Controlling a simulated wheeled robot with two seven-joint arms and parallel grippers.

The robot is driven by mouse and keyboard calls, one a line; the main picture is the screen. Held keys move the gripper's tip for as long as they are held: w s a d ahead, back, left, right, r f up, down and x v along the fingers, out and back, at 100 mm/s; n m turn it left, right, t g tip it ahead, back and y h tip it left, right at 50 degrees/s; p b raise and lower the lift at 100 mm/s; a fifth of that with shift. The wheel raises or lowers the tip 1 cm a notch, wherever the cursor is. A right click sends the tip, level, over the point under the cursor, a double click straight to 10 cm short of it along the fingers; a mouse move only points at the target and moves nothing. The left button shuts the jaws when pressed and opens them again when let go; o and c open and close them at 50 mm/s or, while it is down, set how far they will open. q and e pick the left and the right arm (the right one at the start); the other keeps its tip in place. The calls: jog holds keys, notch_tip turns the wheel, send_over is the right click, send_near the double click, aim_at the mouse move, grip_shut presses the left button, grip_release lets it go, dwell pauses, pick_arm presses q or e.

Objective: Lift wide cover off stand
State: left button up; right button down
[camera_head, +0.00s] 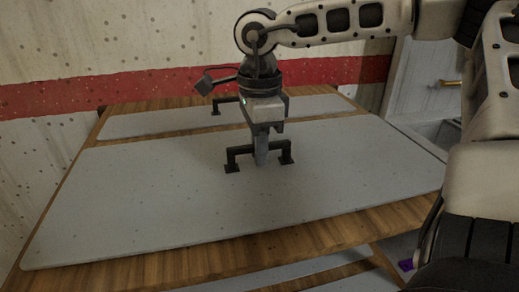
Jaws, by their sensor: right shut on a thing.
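The wide cover (150,195) is a large flat grey panel in the head view. It lies over the wooden stand (210,258), with the wood showing along its front and left edges. A black bracket handle (233,158) stands up near the middle of the cover. My right gripper (261,158) comes down from above and is shut on the handle's crossbar; its fingers hide the middle of the bar. I cannot tell whether the cover touches the stand all round. My left gripper is not in view.
A narrower grey panel (150,120) with its own black handle (216,106) lies behind on the stand. A wall with a red stripe (45,100) stands close behind. More grey panels (270,279) show lower at the front. A white door (425,75) is at the right.

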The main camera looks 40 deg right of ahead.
jog(key=shift+r+p, duration=1.15)
jog(key=shift+r, duration=1.1)
jog(key=shift+f, duration=0.1)
